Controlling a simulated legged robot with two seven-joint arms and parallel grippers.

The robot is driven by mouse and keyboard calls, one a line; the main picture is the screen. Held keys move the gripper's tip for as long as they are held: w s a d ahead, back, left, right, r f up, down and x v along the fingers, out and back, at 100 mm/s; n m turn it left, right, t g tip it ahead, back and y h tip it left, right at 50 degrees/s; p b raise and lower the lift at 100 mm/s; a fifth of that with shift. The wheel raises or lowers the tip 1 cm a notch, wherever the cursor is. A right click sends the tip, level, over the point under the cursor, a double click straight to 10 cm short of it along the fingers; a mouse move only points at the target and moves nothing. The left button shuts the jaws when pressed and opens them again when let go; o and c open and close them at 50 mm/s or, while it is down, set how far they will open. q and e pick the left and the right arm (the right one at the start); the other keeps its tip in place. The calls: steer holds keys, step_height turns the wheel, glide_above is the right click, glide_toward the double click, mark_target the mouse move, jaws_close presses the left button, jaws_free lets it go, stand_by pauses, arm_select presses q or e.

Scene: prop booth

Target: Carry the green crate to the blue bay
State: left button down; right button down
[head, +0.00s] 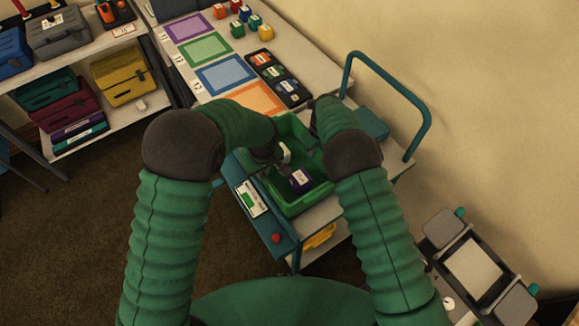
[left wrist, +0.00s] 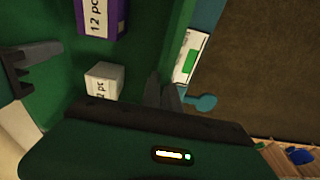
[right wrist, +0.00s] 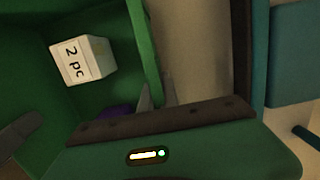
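The green crate (head: 298,207) stands on a teal-edged cart. It holds a purple box (head: 300,180) and a white box (head: 285,152); the left wrist view shows the purple box (left wrist: 97,15) and white box (left wrist: 104,78), the right wrist view the white box (right wrist: 82,60). My left gripper (left wrist: 105,62) is at the crate's left side, fingers wide apart. My right gripper (right wrist: 92,102) is at the far right side, fingers also apart, one beside the crate wall (right wrist: 143,40); my arm hides it in the head view. The blue bay (head: 225,75) is a blue-bordered rectangle on the table, empty.
Purple (head: 188,27), green (head: 205,49) and orange (head: 258,97) bays share the table (head: 290,45). A black tray (head: 278,78) and several small coloured blocks (head: 237,30) lie beside them. The cart's teal handle (head: 390,80) rises at right. Shelves with toolboxes (head: 60,35) stand left.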

steer(key=shift+r, duration=0.1)
